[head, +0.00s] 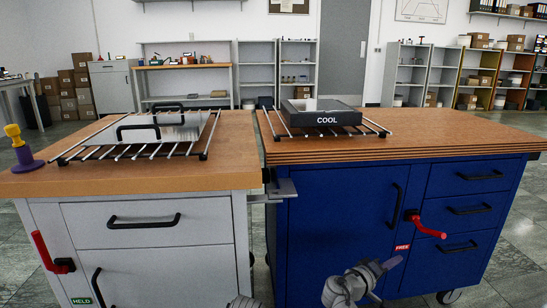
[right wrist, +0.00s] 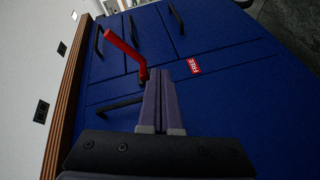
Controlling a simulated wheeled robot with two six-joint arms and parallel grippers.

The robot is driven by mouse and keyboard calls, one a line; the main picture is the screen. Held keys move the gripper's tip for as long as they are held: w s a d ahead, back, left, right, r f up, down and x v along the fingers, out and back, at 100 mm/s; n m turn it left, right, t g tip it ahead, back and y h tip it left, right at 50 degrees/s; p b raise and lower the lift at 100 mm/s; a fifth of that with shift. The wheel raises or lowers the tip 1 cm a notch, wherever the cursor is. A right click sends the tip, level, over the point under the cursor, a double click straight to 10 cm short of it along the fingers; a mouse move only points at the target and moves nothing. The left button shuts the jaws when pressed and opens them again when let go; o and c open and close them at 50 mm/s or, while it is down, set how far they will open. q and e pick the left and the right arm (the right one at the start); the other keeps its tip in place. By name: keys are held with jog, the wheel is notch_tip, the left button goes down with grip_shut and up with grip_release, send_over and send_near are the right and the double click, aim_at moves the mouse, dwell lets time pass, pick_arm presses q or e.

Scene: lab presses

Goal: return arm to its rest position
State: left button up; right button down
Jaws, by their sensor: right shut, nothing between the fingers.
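My right gripper (head: 392,264) is low in front of the blue cabinet (head: 330,220), near the bottom of the head view. Its fingers are shut together and empty. In the right wrist view the closed fingers (right wrist: 159,74) point toward the blue front, close in the picture to a red lever handle (right wrist: 124,48). I cannot tell the exact gap, but the fingers hold nothing. The red lever also shows in the head view (head: 428,228), above and right of the gripper, beside a red FREE label (head: 402,247). My left gripper's fingers are not seen.
A white cabinet (head: 150,262) stands left, with another red lever (head: 45,250) and a green HELD label (head: 81,301). Wire racks lie on both tops, one bearing a dark COOL tray (head: 322,117). A yellow-purple object (head: 22,148) stands far left. Floor (head: 515,265) is clear at right.

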jog(key=s+a+f+n+g+y+p, duration=0.1)
jog(key=s+a+g+y+p, duration=0.5)
jog(key=a, duration=0.9)
jog(key=s+a+n+g+y+p, duration=0.1)
jog(key=s+a+g+y+p, duration=0.2)
jog(key=s+a+y+p, duration=0.9)
pick_arm(q)
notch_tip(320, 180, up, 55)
jog(key=p, duration=3.4)
jog(key=shift+p, duration=0.4)
pick_arm(e)
notch_tip(320, 180, up, 37)
jog(key=w+a+h, duration=0.2)
jog(key=h, duration=0.2)
jog(key=shift+w+a+h, duration=0.15)
jog(key=shift+w+h, duration=0.05)
jog(key=shift+h, duration=0.2)
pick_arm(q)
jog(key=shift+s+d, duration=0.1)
pick_arm(e)
jog(key=shift+f, duration=0.1)
